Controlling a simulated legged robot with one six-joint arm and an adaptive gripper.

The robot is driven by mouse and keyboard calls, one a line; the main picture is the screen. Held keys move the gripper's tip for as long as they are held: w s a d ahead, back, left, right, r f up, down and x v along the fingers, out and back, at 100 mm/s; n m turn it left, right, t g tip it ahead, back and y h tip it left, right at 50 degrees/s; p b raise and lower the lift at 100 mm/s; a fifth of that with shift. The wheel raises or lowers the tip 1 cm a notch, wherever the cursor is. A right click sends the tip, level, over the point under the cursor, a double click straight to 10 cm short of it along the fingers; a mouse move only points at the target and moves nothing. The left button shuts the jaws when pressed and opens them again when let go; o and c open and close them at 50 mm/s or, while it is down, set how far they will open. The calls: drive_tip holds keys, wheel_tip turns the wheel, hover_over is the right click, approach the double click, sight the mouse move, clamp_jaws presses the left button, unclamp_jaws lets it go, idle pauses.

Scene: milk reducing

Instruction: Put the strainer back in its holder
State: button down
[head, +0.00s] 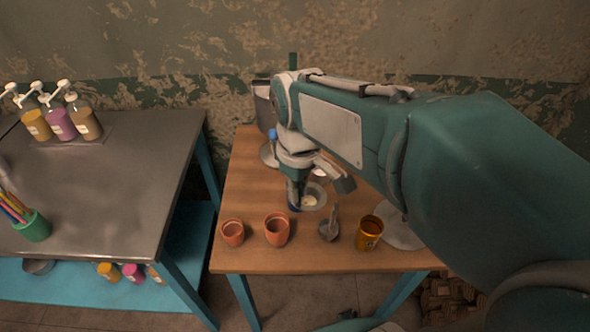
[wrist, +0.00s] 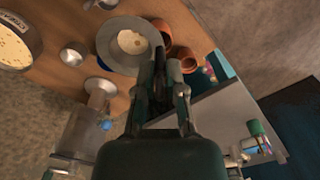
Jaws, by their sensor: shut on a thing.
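My gripper (head: 295,203) is above the wooden table, pointing down. In the wrist view my gripper (wrist: 162,75) is shut on a thin dark piece that looks like the strainer's handle. The strainer appears to be the grey round rim (head: 320,190) with a pale patch in its middle, beside the fingertips; in the wrist view the strainer (wrist: 105,38) shows as a wide grey ring. Whether it touches the table or hangs above it, I cannot tell. I cannot make out the holder for certain; a metal stand (wrist: 98,90) shows left of the gripper in the wrist view.
Two terracotta cups (head: 232,232) (head: 277,229), a grey spoon-like piece (head: 329,228) and an orange cup (head: 369,233) line the table's front. A metal pot (head: 264,105) stands behind. A steel bench (head: 100,190) is left across a gap. My arm hides the table's right side.

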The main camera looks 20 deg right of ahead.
drive_tip(key=w+d+f+n, duration=0.3)
drive_tip(key=d+n, duration=0.1)
drive_tip(key=d, duration=0.2)
drive_tip(key=w+d+f+n, duration=0.2)
drive_tip(key=w+d+n, duration=0.1)
drive_tip(key=d+n, duration=0.15)
drive_tip(key=shift+w+d+f, duration=0.65)
drive_tip(key=shift+w+f, duration=1.55)
drive_tip(key=shift+w, duration=0.15)
drive_tip(key=shift+w+d+f, duration=0.6)
drive_tip(key=shift+w+f, duration=1.6)
drive_tip(key=shift+w, duration=0.15)
drive_tip(key=shift+w+d+f, duration=0.65)
drive_tip(key=shift+w+f, duration=1.55)
drive_tip(key=shift+w, duration=0.15)
drive_tip(key=c, duration=0.7)
unclamp_jaws()
